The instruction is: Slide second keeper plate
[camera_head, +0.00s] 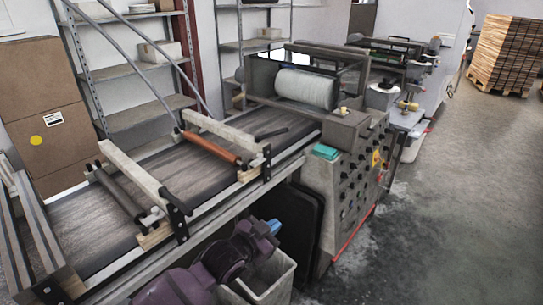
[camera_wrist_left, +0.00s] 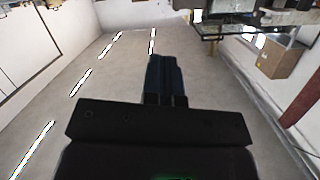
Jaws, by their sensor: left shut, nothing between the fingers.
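The lacquer conveyor (camera_head: 72,222) runs from the lower left to the machine. An orange-brown roller (camera_head: 208,146) and a dark grey roller (camera_head: 117,191) span it under pale crossbars. Dark end brackets (camera_head: 177,217) sit at the near ends, one at each roller; another is nearer the machine (camera_head: 266,161). I cannot tell which part is the keeper plate. My left gripper (camera_head: 273,227), with blue fingers, is below the conveyor's near side, apart from the brackets. My right gripper is not in view.
A grey machine housing (camera_head: 335,190) with knobs stands at the conveyor's far end. A grey bin (camera_head: 275,275) and a black panel (camera_head: 293,225) are close to my left arm. Shelves and cardboard boxes (camera_head: 45,110) line the back. Open floor lies to the right.

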